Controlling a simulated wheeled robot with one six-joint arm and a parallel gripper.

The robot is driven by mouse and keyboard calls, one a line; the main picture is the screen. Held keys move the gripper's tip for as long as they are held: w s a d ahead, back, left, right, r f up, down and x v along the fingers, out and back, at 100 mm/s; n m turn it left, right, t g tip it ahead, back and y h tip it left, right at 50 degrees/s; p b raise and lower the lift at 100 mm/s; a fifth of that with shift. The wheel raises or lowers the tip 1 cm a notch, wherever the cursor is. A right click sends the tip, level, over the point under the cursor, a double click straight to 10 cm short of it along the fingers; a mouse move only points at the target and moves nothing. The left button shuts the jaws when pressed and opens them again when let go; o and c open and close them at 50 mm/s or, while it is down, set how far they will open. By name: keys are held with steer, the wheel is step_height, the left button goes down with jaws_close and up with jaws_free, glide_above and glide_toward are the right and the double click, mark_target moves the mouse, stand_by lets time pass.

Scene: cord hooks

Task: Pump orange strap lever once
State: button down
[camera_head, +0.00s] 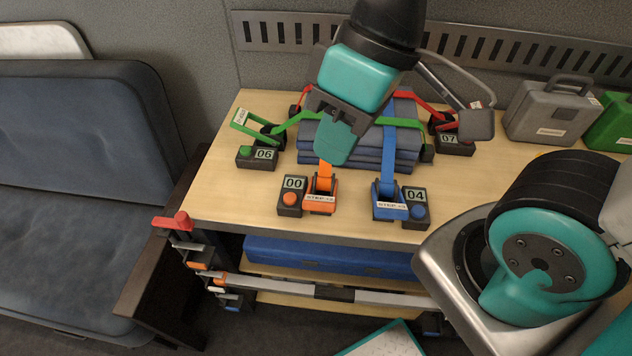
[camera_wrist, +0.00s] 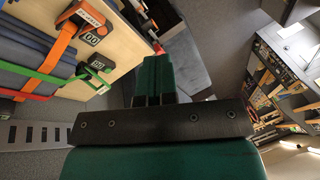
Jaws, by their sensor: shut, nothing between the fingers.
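The orange strap lever (camera_head: 320,195) sits at the front edge of the wooden tabletop, lying low with a white STEP label. Its box (camera_head: 291,196) reads 00 and has an orange button. The orange strap (camera_head: 326,172) runs back from it toward the folded blue pads, partly hidden by my gripper. My gripper (camera_head: 333,152) is shut and empty, above the pads and behind the lever, apart from it. In the wrist view the orange lever (camera_wrist: 84,16) and strap (camera_wrist: 62,42) are at the upper left, clear of my shut fingers (camera_wrist: 154,78).
A blue lever (camera_head: 390,200) with a 04 box stands right of the orange one. A green lever (camera_head: 255,126) with a 06 box is at left, and a red one with a 07 box (camera_head: 452,140) at back right. Grey (camera_head: 553,110) and green cases stand farther right.

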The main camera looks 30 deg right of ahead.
steer(key=w+d+n+g+p, duration=0.1)
steer(key=w+p, duration=0.1)
steer(key=w, duration=0.5)
steer(key=n+g+h+p, duration=0.1)
steer(key=g+p, duration=0.1)
glide_above(317, 198)
step_height(317, 198, down, 4)
steer(key=w+d+f+n+g+p, duration=0.1)
steer(key=w+d+f+n, duration=0.1)
steer(key=w+d+f, duration=0.2)
step_height(317, 198, down, 4)
steer(key=shift+w+d+r+g, duration=0.2)
steer(key=shift+w+g, duration=0.1)
steer(key=shift+w, duration=0.8)
steer(key=shift+a, duration=0.1)
steer(key=p+x, duration=0.4)
steer(key=x, duration=1)
steer(key=shift+f, duration=0.1)
